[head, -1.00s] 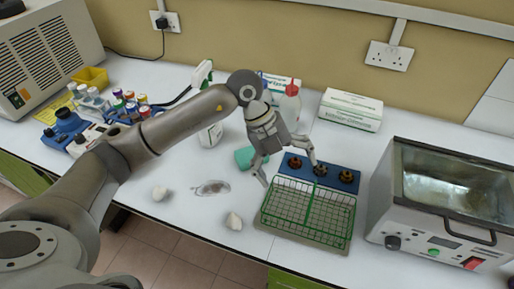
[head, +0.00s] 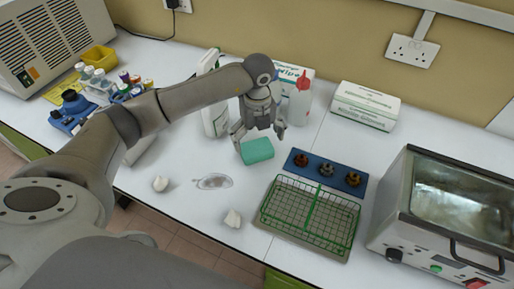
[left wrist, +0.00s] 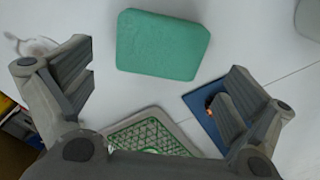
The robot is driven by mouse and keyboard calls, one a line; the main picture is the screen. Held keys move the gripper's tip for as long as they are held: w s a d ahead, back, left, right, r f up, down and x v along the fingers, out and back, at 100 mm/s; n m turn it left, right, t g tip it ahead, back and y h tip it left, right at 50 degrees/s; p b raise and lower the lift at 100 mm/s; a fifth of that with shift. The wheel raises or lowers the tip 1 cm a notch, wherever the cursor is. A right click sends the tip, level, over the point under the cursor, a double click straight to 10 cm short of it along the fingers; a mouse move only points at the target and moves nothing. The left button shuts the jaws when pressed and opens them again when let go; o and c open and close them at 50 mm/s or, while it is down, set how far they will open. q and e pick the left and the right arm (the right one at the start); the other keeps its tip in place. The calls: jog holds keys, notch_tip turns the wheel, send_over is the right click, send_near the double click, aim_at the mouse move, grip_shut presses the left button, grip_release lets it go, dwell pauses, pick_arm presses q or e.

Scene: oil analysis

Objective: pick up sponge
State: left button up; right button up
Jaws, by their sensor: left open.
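The sponge (head: 257,151) is a green block lying flat on the white bench, just below my left gripper in the head view. My left gripper (head: 259,134) is open and empty, its fingers pointing down above the sponge. In the left wrist view the whole sponge (left wrist: 162,45) shows at the top middle, ahead of and between the spread fingers of my left gripper (left wrist: 160,88). The fingers look apart from the sponge. My right gripper is not in view.
A green wire basket (head: 309,212) and a blue holder (head: 326,173) with dark round pieces stand to the right. White bottles (head: 215,118) are behind. A metal bath (head: 440,215) is far right.

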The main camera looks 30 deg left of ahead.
aim_at(257, 149)
pick_arm(q)
notch_tip(257, 149, down, 3)
jog(key=shift+f+p, duration=0.2)
jog(key=shift+p, duration=0.35)
jog(key=shift+f, duration=0.25)
jog(key=c, duration=0.6)
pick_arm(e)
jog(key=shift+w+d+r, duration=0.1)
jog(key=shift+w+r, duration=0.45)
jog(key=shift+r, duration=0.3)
pick_arm(q)
jog(key=shift+r, duration=0.15)
jog(key=shift+w+a+r, duration=0.1)
jog(key=shift+r, duration=0.45)
jog(key=s+r+b, duration=0.1)
jog(key=s+r, duration=0.3)
jog(key=s+d+r+b, duration=0.1)
jog(key=s+r+b, duration=0.1)
jog(key=s, duration=0.3)
jog(key=s+d+r+b, duration=0.1)
jog(key=s+r, duration=0.4)
jog(key=shift+d+r+b, duration=0.1)
jog(key=shift+r+b, duration=0.25)
jog(key=shift+b, duration=0.05)
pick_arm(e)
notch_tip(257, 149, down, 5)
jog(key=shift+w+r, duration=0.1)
